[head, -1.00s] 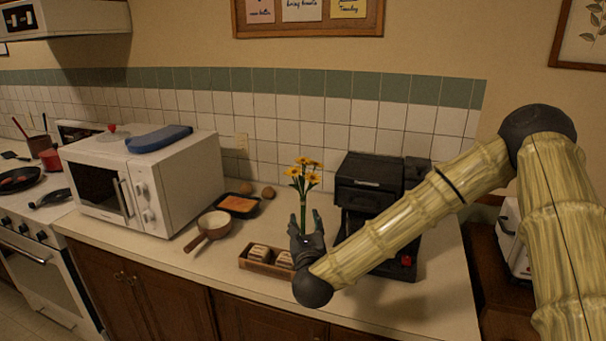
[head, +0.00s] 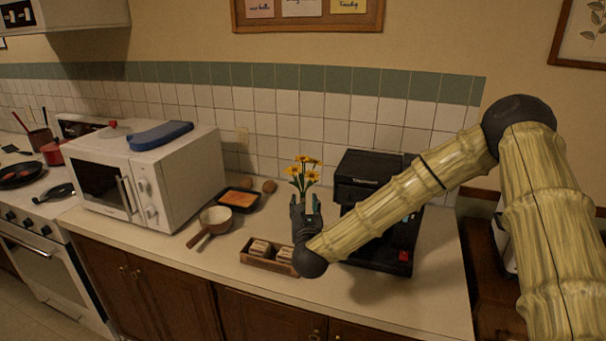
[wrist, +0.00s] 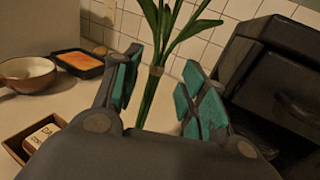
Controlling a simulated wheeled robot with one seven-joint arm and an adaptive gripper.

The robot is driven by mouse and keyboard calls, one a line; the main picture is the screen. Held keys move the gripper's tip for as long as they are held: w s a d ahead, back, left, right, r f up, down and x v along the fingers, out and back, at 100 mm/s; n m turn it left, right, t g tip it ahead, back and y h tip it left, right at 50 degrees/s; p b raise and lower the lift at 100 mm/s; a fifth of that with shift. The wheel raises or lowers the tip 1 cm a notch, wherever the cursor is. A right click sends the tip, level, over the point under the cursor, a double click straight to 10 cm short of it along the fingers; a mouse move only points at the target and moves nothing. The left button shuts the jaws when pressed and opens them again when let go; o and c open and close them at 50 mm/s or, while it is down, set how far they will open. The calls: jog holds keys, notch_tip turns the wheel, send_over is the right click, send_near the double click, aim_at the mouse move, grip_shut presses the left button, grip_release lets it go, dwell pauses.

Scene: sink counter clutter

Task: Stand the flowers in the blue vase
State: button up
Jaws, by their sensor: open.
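The yellow flowers (head: 303,171) stand upright on green stems just beyond my gripper, left of the coffee machine. My gripper (head: 305,202) is open, its dark fingers pointing up on either side of the stems. In the wrist view, the stems (wrist: 149,98) pass between the teal finger pads, with space visible beside them. A pale band crosses the stems there. The stem bottoms and whatever supports them are hidden behind my gripper. I cannot make out a blue vase; a long blue object (head: 160,135) lies on the microwave, its identity unclear.
The black coffee machine (head: 365,175) stands close right of my gripper. A wooden box with pale blocks (head: 263,264) is close left. Further left are a saucepan (head: 213,217), a dark tray (head: 239,199) and the microwave (head: 205,170). The front right counter is clear.

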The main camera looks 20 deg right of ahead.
aim_at(303, 198)
jog(key=p+x, duration=0.2)
jog(key=x, duration=0.1)
jog(key=shift+a+r, duration=0.15)
jog(key=shift+r, duration=0.1)
jog(key=shift+w+f+p, duration=0.15)
jog(key=shift+w+p, duration=0.15)
jog(key=shift+w, duration=0.45)
grip_shut()
